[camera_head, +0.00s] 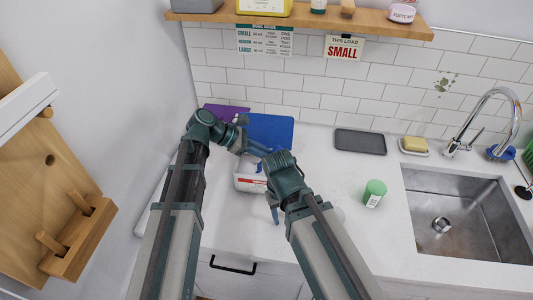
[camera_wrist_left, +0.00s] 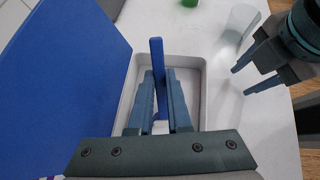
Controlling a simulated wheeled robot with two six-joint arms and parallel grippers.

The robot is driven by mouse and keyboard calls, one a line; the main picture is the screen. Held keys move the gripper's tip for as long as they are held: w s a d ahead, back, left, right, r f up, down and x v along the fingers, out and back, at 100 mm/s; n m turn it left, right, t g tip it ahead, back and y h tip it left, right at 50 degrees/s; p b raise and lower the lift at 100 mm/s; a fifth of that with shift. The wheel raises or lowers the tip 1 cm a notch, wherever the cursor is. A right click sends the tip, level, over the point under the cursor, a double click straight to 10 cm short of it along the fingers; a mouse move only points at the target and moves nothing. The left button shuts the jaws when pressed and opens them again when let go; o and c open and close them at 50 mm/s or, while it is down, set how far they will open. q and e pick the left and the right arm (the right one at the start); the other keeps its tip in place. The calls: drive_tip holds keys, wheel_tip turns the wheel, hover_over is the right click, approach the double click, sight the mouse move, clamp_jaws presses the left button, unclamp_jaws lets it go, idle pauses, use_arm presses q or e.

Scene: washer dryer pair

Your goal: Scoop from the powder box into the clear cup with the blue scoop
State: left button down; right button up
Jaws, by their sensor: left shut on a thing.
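The white powder box (camera_head: 247,184) stands on the counter, partly hidden by my arms; its rim (camera_wrist_left: 199,75) surrounds the scoop in the left wrist view. My left gripper (camera_wrist_left: 156,76) is shut on the upright handle of the blue scoop (camera_wrist_left: 157,54), over the box. The scoop's bowl is hidden behind the fingers. The left gripper (camera_head: 262,151) also shows in the head view. The clear cup (camera_wrist_left: 241,21) stands on the counter right of the box in the left wrist view. My right gripper (camera_wrist_left: 241,81) has its fingers apart, empty, near the cup.
A blue panel (camera_head: 270,129) stands behind the box. A shelf (camera_head: 320,19) hangs above.

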drive_tip(key=shift+r, duration=0.1)
use_arm(q)
wheel_tip(320, 180, up, 13)
drive_tip(key=p, duration=1.3)
use_arm(e)
wheel_tip(320, 180, up, 13)
use_arm(q)
drive_tip(key=shift+d, duration=0.1)
